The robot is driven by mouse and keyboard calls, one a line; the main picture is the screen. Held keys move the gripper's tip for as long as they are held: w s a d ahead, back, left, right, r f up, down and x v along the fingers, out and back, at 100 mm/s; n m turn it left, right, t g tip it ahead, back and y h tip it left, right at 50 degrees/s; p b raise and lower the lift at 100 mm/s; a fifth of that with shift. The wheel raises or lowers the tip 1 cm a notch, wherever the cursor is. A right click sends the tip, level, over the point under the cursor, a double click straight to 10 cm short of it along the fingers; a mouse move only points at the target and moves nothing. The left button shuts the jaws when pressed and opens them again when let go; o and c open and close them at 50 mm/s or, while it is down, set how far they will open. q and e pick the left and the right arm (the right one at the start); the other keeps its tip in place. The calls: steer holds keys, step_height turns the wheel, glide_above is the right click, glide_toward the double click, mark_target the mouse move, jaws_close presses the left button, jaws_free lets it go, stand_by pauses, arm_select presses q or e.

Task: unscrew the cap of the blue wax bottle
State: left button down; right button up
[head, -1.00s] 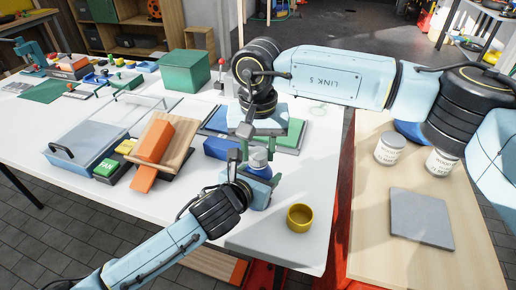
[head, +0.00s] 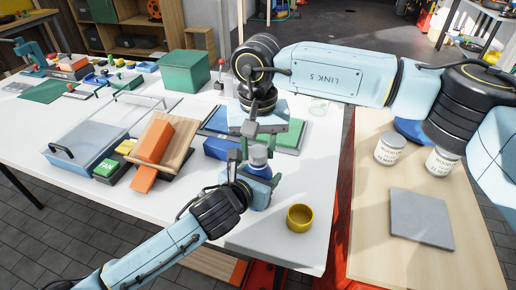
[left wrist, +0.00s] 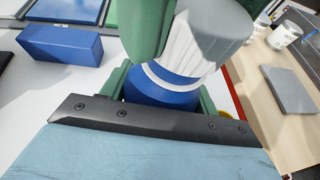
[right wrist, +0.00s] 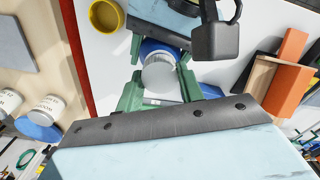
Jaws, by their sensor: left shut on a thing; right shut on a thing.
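The blue wax bottle (head: 259,171) stands upright near the front of the white bench; its blue body (left wrist: 160,88) and grey-white ribbed cap (left wrist: 205,40) show in the left wrist view. My left gripper (head: 254,176) is shut on the blue body, low down. My right gripper (head: 259,149) reaches from above and is shut on the cap (head: 258,155). In the right wrist view the round cap (right wrist: 160,76) sits between the green fingers. The grippers hide part of the bottle.
A yellow cup (head: 300,218) stands close by at the front right. A blue block (head: 218,148) and a green-topped book-like block (head: 290,137) lie behind. A tilted wooden board with an orange block (head: 155,140) is at left. Two white jars (head: 389,149) stand on the right table.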

mark_target(258, 151)
steer(key=shift+r, duration=0.8)
steer(key=shift+r, duration=2)
arm_select(q)
steer(key=shift+c, duration=1.5)
jaws_free()
arm_select(e)
step_height(258, 151, up, 3)
steer(key=p, duration=0.3)
arm_select(q)
steer(key=v, duration=1.2)
